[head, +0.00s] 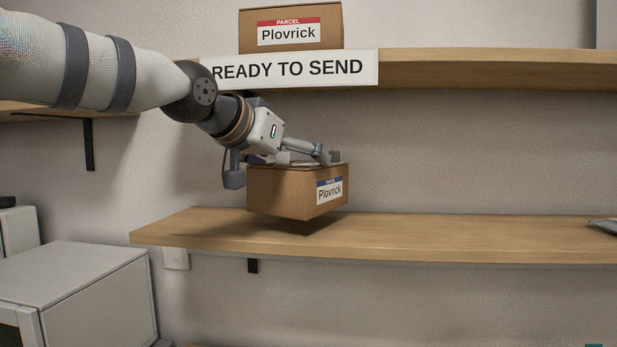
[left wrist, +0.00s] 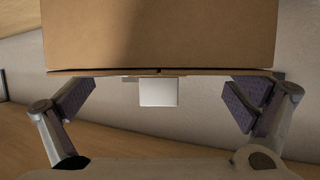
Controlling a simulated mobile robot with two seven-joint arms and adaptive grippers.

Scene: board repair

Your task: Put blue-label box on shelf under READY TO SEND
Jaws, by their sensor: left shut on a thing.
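The blue-label box (head: 275,190) is brown cardboard with a blue-striped "Plovrick" label (head: 330,190) on its right-hand face. My left gripper (head: 305,157) is shut on it at its top, and the box hangs slightly turned, just over the lower shelf (head: 430,236). A dark shadow lies on the shelf beneath it. In the left wrist view the box (left wrist: 160,35) fills the top, with the gripper's fingers (left wrist: 160,103) at either side below it. The READY TO SEND sign (head: 290,69) is on the front of the upper shelf (head: 480,72), above the box. My right gripper is not in view.
A red-label Plovrick box (head: 290,40) stands on the upper shelf behind the sign. The lower shelf is clear to the right up to a grey flat thing (head: 604,226) at the picture's edge. A pale cabinet-like unit (head: 75,280) stands at the lower left.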

